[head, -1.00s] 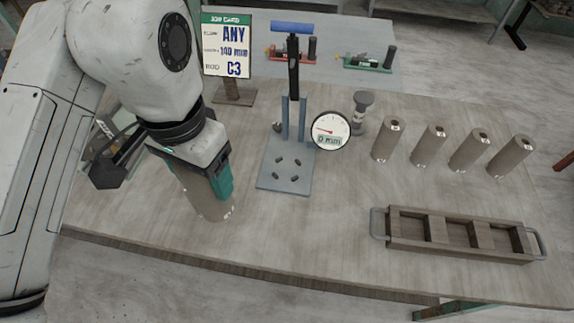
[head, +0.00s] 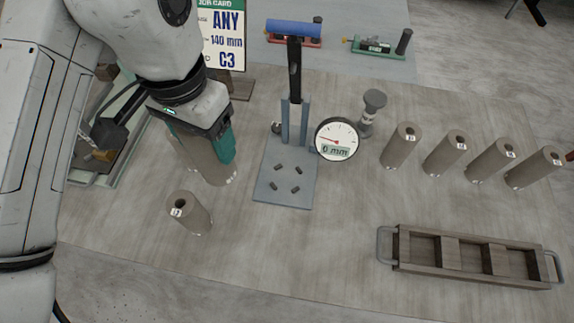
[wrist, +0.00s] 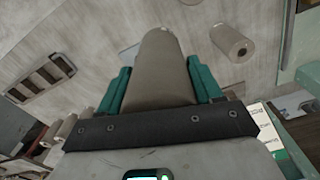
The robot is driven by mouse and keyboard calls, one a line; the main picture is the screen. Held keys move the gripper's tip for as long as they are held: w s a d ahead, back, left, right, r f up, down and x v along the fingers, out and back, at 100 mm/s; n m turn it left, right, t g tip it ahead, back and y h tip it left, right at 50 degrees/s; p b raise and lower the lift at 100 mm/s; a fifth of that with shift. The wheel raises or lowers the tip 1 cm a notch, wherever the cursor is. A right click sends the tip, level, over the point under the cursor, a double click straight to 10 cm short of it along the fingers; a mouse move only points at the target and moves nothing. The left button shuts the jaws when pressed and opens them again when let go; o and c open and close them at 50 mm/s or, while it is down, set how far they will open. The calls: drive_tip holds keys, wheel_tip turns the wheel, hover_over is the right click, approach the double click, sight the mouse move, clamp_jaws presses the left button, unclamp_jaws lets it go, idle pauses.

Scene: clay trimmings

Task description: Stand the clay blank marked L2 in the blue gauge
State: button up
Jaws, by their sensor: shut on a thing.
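My gripper (head: 222,150) is shut on a grey-brown clay blank (head: 208,165) at the left of the head view. The blank also shows between the teal fingers in the wrist view (wrist: 158,72); its mark is too small to read.
Several marked blanks (head: 444,154) stand in a row at the right. A wooden tray (head: 398,262) with empty compartments lies at the front right. A red device (head: 292,40) and a green one (head: 375,48) stand behind. A job card (head: 226,40) stands behind my arm.

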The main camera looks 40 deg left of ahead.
sight(217, 160)
drive_tip(key=shift+w+a+f+b, duration=0.25)
drive_tip(key=shift+w+f+b, duration=0.15)
drive_tip(key=shift+f+b, duration=0.25)
drive_tip(key=shift+s+d+f, duration=0.1)
drive_tip(key=shift+s+f, duration=0.1)
drive_tip(key=shift+s, duration=0.1)
drive_tip(key=f+b, duration=0.5)
drive_tip(key=shift+w+f, duration=0.15)
drive_tip(key=shift+w, duration=0.05)
drive_tip(key=w+d+f+p, duration=0.1)
drive_tip(key=w+d+f, duration=0.2)
drive_tip(key=w+f, duration=1)
drive_tip(key=shift+w+d+p, duration=0.15)
drive_tip(key=shift+w+p, duration=0.05)
drive_tip(key=shift+p, duration=0.1)
drive_tip(key=o, duration=1.5)
drive_tip(key=shift+f, duration=0.1)
drive_tip(key=shift+o, duration=0.2)
